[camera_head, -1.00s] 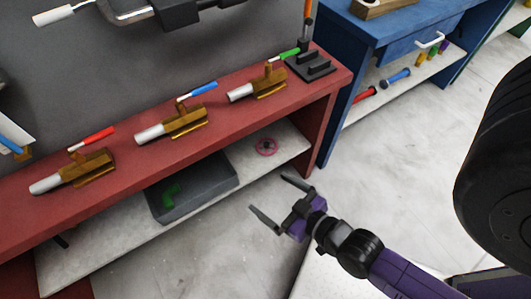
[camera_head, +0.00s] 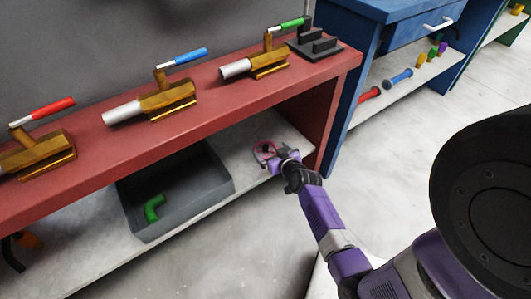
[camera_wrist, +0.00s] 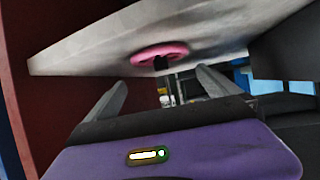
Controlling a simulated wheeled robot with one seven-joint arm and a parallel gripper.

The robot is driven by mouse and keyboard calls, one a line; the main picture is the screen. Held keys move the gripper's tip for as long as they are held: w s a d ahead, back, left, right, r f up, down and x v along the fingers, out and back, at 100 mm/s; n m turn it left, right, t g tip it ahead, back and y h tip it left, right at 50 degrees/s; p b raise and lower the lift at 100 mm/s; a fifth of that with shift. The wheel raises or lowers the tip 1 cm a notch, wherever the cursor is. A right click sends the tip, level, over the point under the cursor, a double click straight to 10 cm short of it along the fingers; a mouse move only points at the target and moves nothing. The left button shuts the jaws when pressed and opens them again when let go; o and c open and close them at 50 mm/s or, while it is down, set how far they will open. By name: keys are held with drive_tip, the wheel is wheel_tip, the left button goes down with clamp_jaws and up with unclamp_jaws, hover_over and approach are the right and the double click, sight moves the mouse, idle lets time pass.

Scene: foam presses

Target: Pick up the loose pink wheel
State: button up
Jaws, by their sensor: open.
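The loose pink wheel (camera_head: 259,149) lies on the pale lower shelf of the red bench, near its right end. My gripper (camera_head: 270,153) is at the wheel, partly covering it in the head view. In the wrist view the wheel (camera_wrist: 158,50) shows just beyond the fingertips, roughly centred between them. My gripper (camera_wrist: 162,80) is open there, its two grey fingers apart with nothing held. Whether a finger touches the wheel I cannot tell.
A grey bin (camera_head: 222,176) with a green elbow pipe (camera_head: 153,208) stands left of the wheel on the lower shelf (camera_head: 290,137). The red bench top (camera_head: 215,100) overhangs it, carrying brass presses with coloured handles. A red side panel (camera_head: 335,112) closes the right end.

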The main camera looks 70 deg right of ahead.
sight(265, 146)
drive_tip(key=b+x, duration=0.2)
drive_tip(key=x, duration=0.4)
drive_tip(key=shift+a+f, duration=0.15)
drive_tip(key=shift+a, duration=0.05)
drive_tip(key=shift+c, duration=0.2)
drive_tip(key=c, duration=1.3)
